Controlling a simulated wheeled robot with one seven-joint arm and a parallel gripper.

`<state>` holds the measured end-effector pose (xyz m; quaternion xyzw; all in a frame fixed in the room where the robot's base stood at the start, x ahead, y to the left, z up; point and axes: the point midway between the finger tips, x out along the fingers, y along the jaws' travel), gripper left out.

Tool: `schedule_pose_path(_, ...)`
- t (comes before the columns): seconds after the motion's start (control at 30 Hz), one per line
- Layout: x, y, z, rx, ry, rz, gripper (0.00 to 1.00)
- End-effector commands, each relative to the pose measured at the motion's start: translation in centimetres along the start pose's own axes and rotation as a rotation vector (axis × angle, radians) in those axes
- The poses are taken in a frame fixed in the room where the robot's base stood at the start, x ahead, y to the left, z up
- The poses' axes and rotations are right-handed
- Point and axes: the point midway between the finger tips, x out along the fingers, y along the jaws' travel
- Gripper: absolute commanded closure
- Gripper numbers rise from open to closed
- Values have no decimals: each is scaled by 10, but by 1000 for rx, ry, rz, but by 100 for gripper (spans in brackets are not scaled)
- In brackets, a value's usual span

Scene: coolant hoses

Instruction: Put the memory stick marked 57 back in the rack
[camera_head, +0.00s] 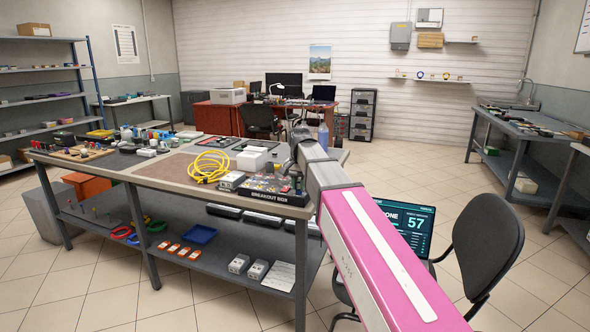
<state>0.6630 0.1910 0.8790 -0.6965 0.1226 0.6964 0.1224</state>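I cannot make out a memory stick marked 57, nor a rack for it, in the head view. My arm reaches from the lower right toward the workbench. My gripper (298,128) is at its far end, above the bench's right end. The fingers are too small and too much covered by the arm to tell if they are open or hold anything.
The workbench (150,176) carries a yellow cable coil (209,167), a black tray marked BREAKOUT BOX (268,187) and many small parts. A dark chair (487,240) stands at right. Tiled floor is open beyond it.

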Motion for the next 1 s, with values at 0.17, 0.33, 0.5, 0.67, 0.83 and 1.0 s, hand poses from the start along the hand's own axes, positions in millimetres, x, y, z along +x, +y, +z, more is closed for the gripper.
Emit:
schedule_pose_path(0.17,0,0,0,0,0,0,100)
schedule_pose_path(0.33,-4,0,0,0,1,-1,100)
schedule_pose_path(0.5,-10,0,0,0,1,0,100)
schedule_pose_path(0.67,-15,0,0,0,0,0,100)
schedule_pose_path(0.83,-21,0,0,0,0,0,100)
schedule_pose_path(1.0,-27,0,0,0,0,0,100)
